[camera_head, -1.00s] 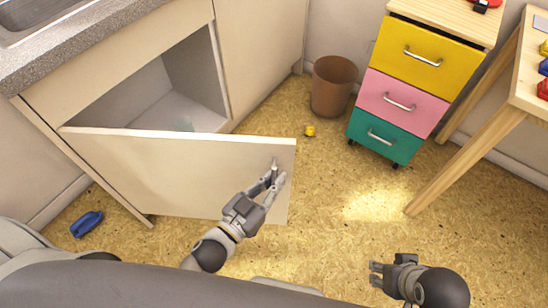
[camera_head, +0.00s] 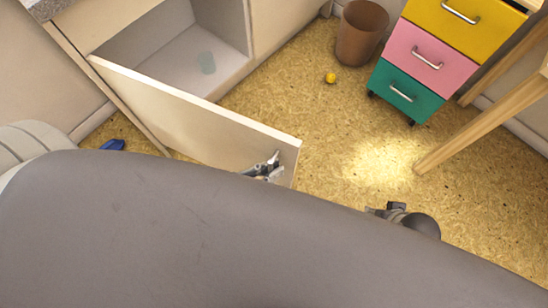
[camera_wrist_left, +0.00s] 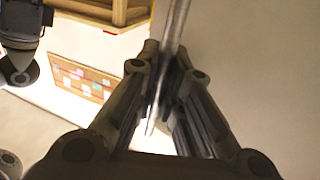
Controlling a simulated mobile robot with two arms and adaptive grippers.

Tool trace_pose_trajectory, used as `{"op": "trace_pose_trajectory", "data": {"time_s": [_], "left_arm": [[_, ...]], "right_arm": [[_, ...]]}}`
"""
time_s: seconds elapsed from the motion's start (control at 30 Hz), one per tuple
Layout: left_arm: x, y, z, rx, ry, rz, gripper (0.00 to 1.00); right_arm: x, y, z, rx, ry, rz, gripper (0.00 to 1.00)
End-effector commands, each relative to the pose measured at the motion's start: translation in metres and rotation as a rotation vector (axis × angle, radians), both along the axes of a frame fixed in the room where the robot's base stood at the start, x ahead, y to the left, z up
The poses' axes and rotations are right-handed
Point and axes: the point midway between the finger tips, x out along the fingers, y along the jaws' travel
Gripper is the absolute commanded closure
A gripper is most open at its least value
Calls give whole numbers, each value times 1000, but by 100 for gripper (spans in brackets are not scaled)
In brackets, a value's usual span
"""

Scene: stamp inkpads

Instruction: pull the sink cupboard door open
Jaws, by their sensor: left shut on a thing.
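The sink cupboard door (camera_head: 190,118) is a pale panel swung wide open from its hinge side at the left. My left gripper (camera_head: 272,163) is at the door's free end, shut on the metal door handle (camera_head: 274,158). In the left wrist view the fingers (camera_wrist_left: 160,90) close around the slim handle (camera_wrist_left: 175,35), with the plain door face at the right. Most of my left arm is hidden behind my own grey body. My right gripper (camera_head: 376,210) is low at the right, away from the door; its fingers are too small to judge.
A brown bin (camera_head: 361,32), a small yellow object (camera_head: 330,78) and a drawer unit (camera_head: 430,60) stand beyond the door. A table leg (camera_head: 450,135) is at the right. A blue object (camera_head: 113,145) lies at the left.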

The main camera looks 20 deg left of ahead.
Motion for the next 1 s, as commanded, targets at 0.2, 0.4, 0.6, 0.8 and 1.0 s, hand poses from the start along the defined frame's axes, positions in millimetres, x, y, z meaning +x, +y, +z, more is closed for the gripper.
{"op": "trace_pose_trajectory", "data": {"time_s": [0.2, 0.4, 0.6, 0.8, 1.0], "left_arm": [[0, 1, -1, 1, 0, 0, 100], [0, 1, -1, 1, 0, 1, 81], [0, 0, -1, 1, 0, 0, 81], [-7, 5, -1, 2, 4, 0, 81], [-36, 29, -2, 4, 6, -1, 81]], "right_arm": [[0, 0, 0, 0, -1, 0, 60], [0, 0, 0, 0, 0, 0, 60], [0, 0, 0, 0, 0, -1, 60], [0, 1, 0, 1, -1, 1, 60], [0, 0, 0, 1, -1, 0, 60]]}}
